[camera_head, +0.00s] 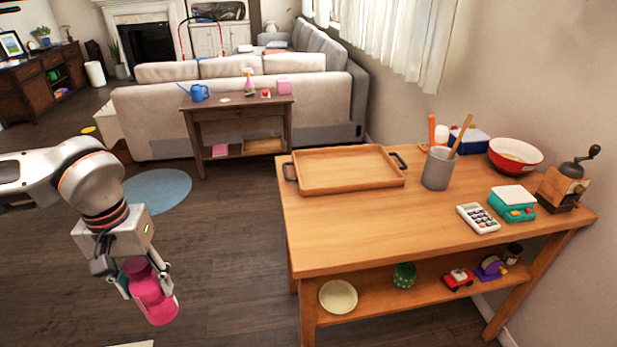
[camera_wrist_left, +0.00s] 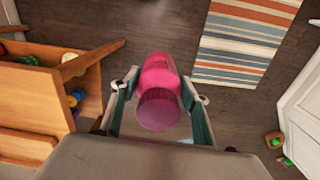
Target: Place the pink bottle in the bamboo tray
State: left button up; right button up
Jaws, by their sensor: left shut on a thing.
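The pink bottle (camera_head: 152,293) is held in my left gripper (camera_head: 138,281) at the lower left of the head view, out over the floor and left of the wooden table. The bottle is tilted, its lower end pointing down and to the right. In the left wrist view the bottle (camera_wrist_left: 158,92) sits between both fingers of the left gripper (camera_wrist_left: 158,105). The bamboo tray (camera_head: 347,185) lies on the back left part of the table top, and it looks empty. It has dark handles at its two ends. My right gripper does not show.
The wooden table (camera_head: 345,240) also carries a grey utensil cup (camera_head: 438,170), a calculator (camera_head: 478,218), a teal scale (camera_head: 512,203), a red bowl (camera_head: 515,156) and a grinder (camera_head: 562,187). The table's front left top is clear. Its lower shelf holds a plate (camera_head: 338,297) and toys.

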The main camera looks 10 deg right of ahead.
aim_at(334, 167)
jog(key=k+z, duration=0.15)
jog(key=z, duration=0.3)
jog(key=k+z, duration=0.1)
jog(key=z, duration=1.65)
jog(key=j+z, duration=0.55)
jog(key=k+j, duration=0.1)
jog(key=j, duration=0.3)
jog(key=k+j, duration=0.15)
jog(key=j, duration=0.3)
jog(key=k+j, duration=0.1)
jog(key=j, duration=0.3)
jog(key=k+j, duration=0.1)
jog(key=j, duration=0.35)
jog(key=k+j, duration=0.15)
jog(key=j, duration=0.25)
